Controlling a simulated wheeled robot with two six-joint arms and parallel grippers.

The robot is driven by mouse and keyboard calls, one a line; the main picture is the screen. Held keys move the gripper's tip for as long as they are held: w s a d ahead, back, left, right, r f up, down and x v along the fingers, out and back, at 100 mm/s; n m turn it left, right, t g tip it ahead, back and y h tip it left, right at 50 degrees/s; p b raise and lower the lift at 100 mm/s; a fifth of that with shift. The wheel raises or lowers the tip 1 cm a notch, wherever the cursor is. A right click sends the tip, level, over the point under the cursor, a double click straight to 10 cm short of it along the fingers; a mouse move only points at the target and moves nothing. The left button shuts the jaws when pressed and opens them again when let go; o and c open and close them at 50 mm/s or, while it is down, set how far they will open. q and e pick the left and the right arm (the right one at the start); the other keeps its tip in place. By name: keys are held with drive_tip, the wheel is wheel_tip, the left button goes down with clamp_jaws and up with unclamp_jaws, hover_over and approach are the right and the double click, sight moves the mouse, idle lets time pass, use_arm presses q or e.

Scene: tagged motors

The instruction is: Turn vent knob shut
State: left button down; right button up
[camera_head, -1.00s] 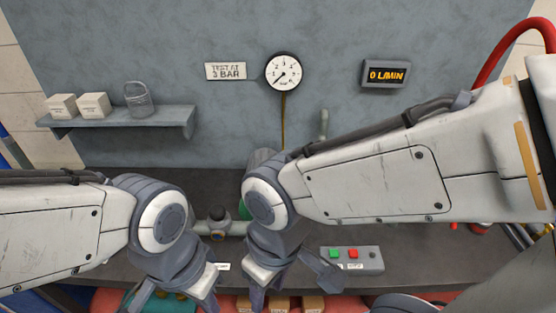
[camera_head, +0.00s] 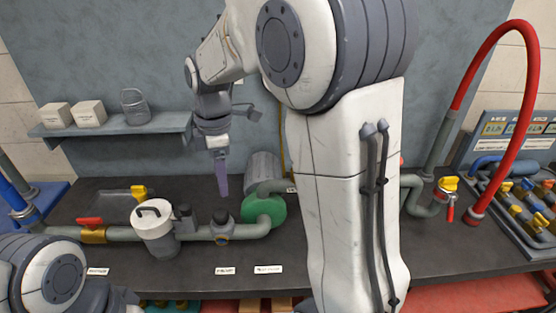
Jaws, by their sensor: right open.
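A small dark knob (camera_head: 221,216) sits on top of a fitting on the grey pipe, left of the green pump (camera_head: 264,212). I cannot tell for sure that it is the vent knob, as its label (camera_head: 225,271) is too small to read. My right gripper (camera_head: 226,165) is open and empty. It hangs in front of the back wall, above the knob and apart from it, with one finger pointing down. My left gripper (camera_head: 118,297) is low at the left edge, mostly cut off by the frame, and its jaws do not show clearly.
A white-capped filter canister (camera_head: 154,226) and a red-handled valve (camera_head: 91,227) are on the pipe to the left. A yellow-handled valve (camera_head: 447,185) and a red hose (camera_head: 527,95) stand at the right. My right arm hides the bench's middle. A shelf (camera_head: 110,127) is on the wall.

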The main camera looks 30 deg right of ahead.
drive_tip(key=w+d+f+n, duration=0.1)
drive_tip(key=w+d+n, duration=0.15)
drive_tip(key=d, duration=0.95)
drive_tip(key=w+d+n, duration=0.2)
drive_tip(key=d+n, duration=0.1)
drive_tip(key=d, duration=0.9)
wheel_tip(320, 180, down, 10)
drive_tip(key=shift+s+d+f+p, duration=0.1)
drive_tip(key=shift+s+p, duration=0.05)
drive_tip(key=shift+p, duration=0.65)
clamp_jaws()
